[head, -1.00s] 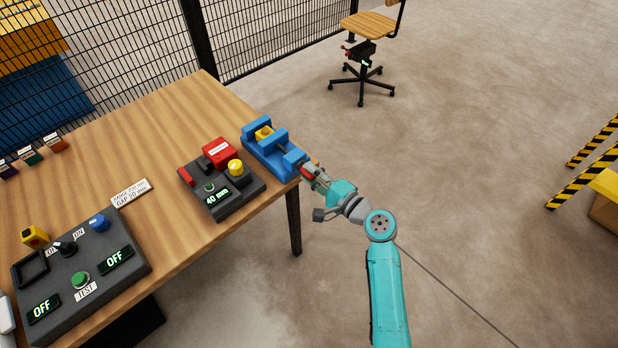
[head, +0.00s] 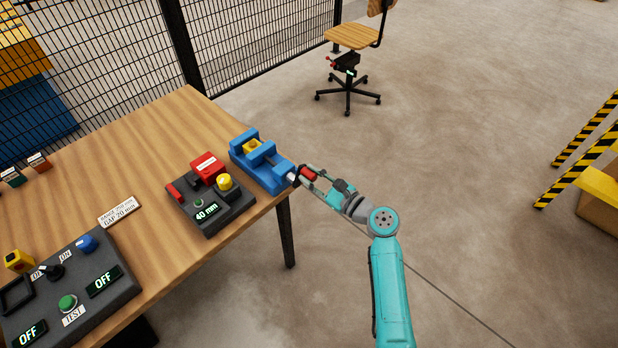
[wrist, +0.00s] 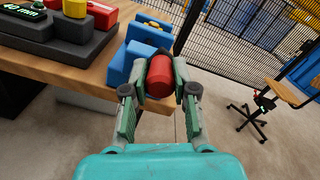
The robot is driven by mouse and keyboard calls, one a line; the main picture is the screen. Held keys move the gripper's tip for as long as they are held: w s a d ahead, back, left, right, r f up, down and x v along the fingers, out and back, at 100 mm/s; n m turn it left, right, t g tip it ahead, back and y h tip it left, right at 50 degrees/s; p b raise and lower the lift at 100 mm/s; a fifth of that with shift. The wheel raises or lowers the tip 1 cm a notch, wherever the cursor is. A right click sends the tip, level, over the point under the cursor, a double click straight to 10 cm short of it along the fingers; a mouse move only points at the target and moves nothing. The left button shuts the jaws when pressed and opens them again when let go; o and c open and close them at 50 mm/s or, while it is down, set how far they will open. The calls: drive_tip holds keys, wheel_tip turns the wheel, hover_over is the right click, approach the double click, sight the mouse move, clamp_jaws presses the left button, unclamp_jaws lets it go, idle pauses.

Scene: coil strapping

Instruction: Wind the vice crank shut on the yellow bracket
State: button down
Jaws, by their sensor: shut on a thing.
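The blue vice (head: 262,165) stands at the right corner of the wooden table. The yellow bracket (head: 252,147) sits between its jaws; I cannot tell whether both jaws touch it. The red crank handle (head: 307,174) is at the vice's near right end, past the table edge. My gripper (head: 305,176) is shut on that handle. In the wrist view the red handle (wrist: 159,77) lies between my two fingers, with the blue vice (wrist: 138,55) beyond it. The crank's arm is mostly hidden there.
A dark control box (head: 212,207) reading 40 mm, with a red block and yellow knob, stands left of the vice. A larger panel (head: 70,295) with OFF displays is at the lower left. A mesh fence (head: 90,60) runs behind the table (head: 160,130).

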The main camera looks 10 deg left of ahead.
drive_tip(key=shift+w+d+f+m, duration=0.2)
drive_tip(key=shift+f+m, duration=0.05)
drive_tip(key=shift+m, duration=0.6)
drive_tip(key=shift+w+d+f+m, duration=0.15)
drive_tip(key=shift+w+f+m, duration=0.05)
drive_tip(key=shift+m, duration=0.65)
drive_tip(key=c, duration=0.9)
unclamp_jaws()
drive_tip(key=v, duration=1.2)
